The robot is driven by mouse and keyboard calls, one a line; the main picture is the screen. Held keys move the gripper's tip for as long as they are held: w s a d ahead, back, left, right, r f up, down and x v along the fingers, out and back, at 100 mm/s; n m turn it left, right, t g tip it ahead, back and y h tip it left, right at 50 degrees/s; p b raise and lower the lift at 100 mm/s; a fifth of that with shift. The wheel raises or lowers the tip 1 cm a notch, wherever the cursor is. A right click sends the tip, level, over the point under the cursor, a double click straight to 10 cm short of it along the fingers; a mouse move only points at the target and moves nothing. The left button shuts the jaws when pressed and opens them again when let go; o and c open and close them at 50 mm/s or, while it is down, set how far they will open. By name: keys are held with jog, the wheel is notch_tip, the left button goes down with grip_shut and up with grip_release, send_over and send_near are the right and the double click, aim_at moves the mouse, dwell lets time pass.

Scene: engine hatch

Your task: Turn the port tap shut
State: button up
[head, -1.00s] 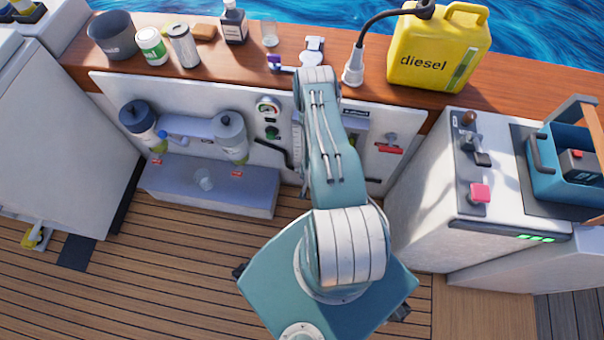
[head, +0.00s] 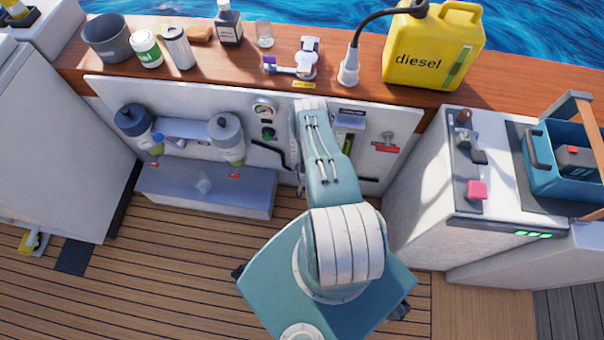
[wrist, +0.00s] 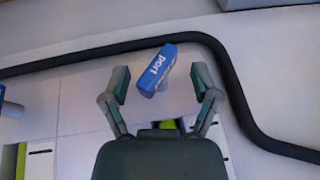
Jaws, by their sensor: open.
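The port tap (wrist: 157,69) has a blue handle lettered "port" in white, standing tilted against the pale panel in the wrist view. My gripper (wrist: 160,83) is open, with one finger on each side of the handle. The handle lies between the fingertips, and a gap shows on both sides; nothing is gripped. How deep the handle sits between the fingers is hard to tell. In the head view my arm hides the gripper and I cannot make out the tap there.
A black hose (wrist: 240,100) bends around the tap's upper and right sides. Another blue piece (wrist: 11,109) shows at the left edge. In the head view two filters (head: 226,136) are on the panel left of my arm. A yellow diesel can (head: 430,48) stands on the wooden counter above.

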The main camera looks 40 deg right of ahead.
grip_shut()
dwell(1.4)
grip_release()
jog(key=v, duration=1.2)
